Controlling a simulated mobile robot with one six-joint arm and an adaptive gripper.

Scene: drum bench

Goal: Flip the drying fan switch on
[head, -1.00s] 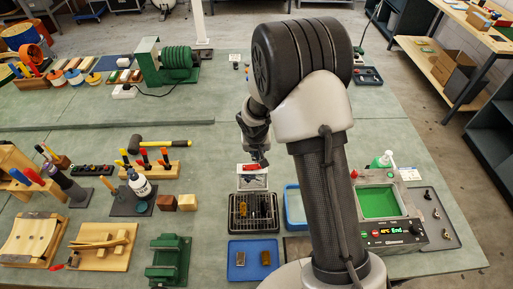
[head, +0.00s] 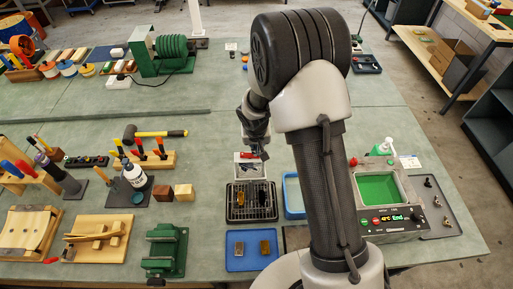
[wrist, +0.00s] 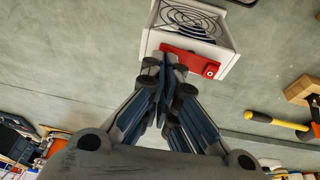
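The drying fan (wrist: 196,20) is a white box with a round dark grille. It has a red switch bar (wrist: 193,60) along its near side. In the head view the fan (head: 250,172) stands behind the wire drying rack, its red part (head: 247,156) just below my gripper (head: 257,148). In the wrist view my gripper (wrist: 167,62) has its fingers drawn together, with nothing between them. The fingertips overlap the left end of the red bar. I cannot tell whether they touch it, nor which position the switch is in.
The wire rack (head: 252,216) with two pieces is in front of the fan. A blue tray (head: 252,263) is nearer. A light blue tub (head: 293,198) and the green-screened machine (head: 394,228) are to the right. A hammer (head: 160,134) lies left.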

